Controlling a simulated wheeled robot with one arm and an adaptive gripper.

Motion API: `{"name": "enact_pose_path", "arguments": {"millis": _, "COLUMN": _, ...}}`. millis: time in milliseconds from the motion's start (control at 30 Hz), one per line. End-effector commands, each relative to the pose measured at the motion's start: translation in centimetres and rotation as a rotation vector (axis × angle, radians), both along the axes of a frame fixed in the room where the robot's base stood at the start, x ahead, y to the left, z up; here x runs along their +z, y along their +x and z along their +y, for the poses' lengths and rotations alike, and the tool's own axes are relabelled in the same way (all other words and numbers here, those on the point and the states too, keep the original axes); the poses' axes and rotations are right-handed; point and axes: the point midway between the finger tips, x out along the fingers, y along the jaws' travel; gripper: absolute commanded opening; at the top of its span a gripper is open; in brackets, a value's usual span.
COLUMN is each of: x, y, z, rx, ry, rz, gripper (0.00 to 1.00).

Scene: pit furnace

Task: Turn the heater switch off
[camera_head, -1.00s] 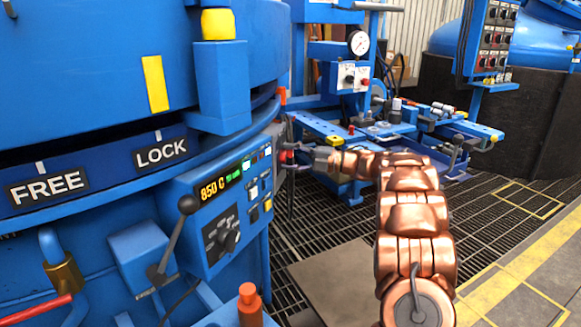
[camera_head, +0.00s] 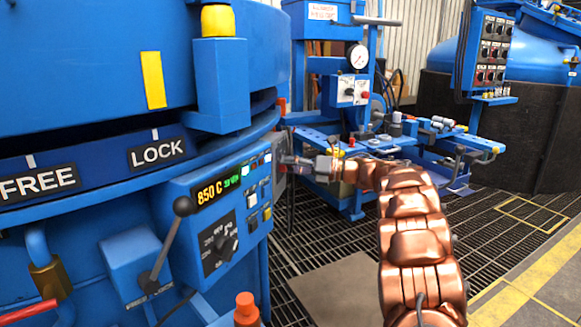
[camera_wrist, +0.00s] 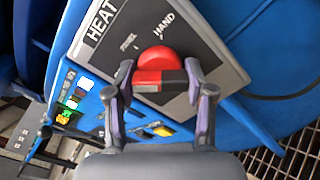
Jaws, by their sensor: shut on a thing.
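The heater switch is a red knob (camera_wrist: 162,60) with a red and dark grip bar, on a grey plate (camera_wrist: 200,45) marked "HEAT…" and "HAND". Another small label above the knob is too blurred to read surely. My gripper (camera_wrist: 158,88) is shut on the switch's bar, one finger at each end. In the head view, my gripper (camera_head: 288,162) reaches the grey switch box (camera_head: 278,182) at the right end of the blue control panel (camera_head: 215,225). There my fingers hide the knob.
The panel has an "850 C" display (camera_head: 217,191), several small buttons and a black rotary dial (camera_head: 222,243). A lever with a black ball (camera_head: 183,206) stands left of it. A blue bench (camera_head: 390,145) is behind my arm. Grated floor lies open at right.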

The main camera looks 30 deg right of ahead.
Motion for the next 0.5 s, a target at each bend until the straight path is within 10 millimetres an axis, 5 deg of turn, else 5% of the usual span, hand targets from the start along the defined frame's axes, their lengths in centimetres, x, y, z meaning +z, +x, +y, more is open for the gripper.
{"name": "enact_pose_path", "arguments": {"millis": 500, "x": -0.16, "y": -0.01, "z": 0.00, "rx": 0.001, "ry": -0.080, "rz": -0.069, "gripper": 0.19}}
